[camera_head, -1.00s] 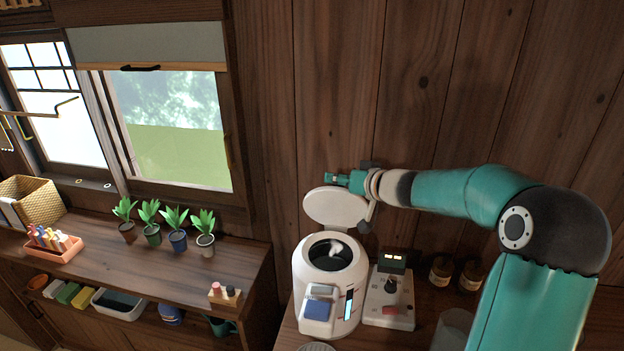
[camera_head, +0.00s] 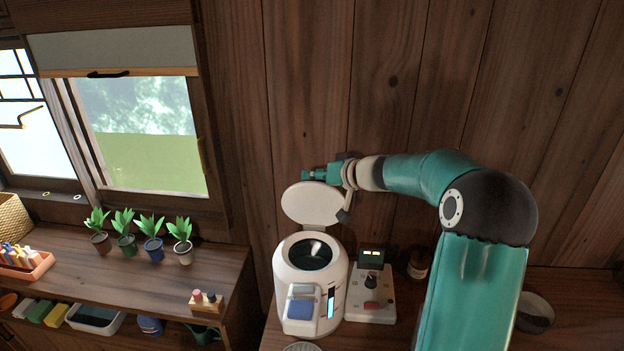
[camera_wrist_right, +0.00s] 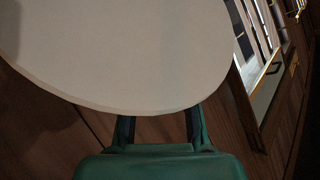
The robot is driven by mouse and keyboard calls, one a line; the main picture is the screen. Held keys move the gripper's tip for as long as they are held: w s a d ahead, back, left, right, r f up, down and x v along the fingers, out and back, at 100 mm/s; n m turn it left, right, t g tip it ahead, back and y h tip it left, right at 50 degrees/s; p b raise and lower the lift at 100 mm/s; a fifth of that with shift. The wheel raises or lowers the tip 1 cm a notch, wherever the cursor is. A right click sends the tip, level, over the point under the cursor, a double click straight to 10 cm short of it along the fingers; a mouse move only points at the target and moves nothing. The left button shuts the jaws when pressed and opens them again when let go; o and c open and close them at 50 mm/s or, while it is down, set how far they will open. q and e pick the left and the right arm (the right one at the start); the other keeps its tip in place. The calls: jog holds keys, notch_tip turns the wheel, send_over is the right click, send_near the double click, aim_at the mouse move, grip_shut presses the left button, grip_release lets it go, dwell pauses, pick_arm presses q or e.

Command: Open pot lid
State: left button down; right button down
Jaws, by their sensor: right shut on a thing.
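The white pot (camera_head: 291,262) stands on the counter in the head view, with its round mouth uncovered and its dark inside (camera_head: 310,252) showing. Its round white lid (camera_head: 310,203) stands raised and tilted back at the rear of the pot. My right gripper (camera_head: 344,206) is at the lid's right edge and shut on it. In the right wrist view the lid (camera_wrist_right: 120,50) fills the upper left as a pale disc, and its edge hides the fingertips of my right gripper (camera_wrist_right: 159,116). My left gripper is in neither view.
A control box (camera_head: 371,300) stands close to the pot's right. A brown jar (camera_head: 418,266) and a bowl (camera_head: 535,318) are farther right. The wooden wall (camera_head: 300,90) is close behind. A shelf with potted plants (camera_head: 153,245) is on the left.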

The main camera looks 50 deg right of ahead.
jog(key=shift+s+f, duration=0.2)
jog(key=shift+f, duration=0.7)
jog(key=c, duration=0.9)
grip_release()
jog(key=shift+d, duration=0.2)
jog(key=shift+w, duration=0.2)
jog(key=shift+w+r, duration=0.15)
jog(key=shift+r, duration=0.1)
jog(key=v, duration=1.2)
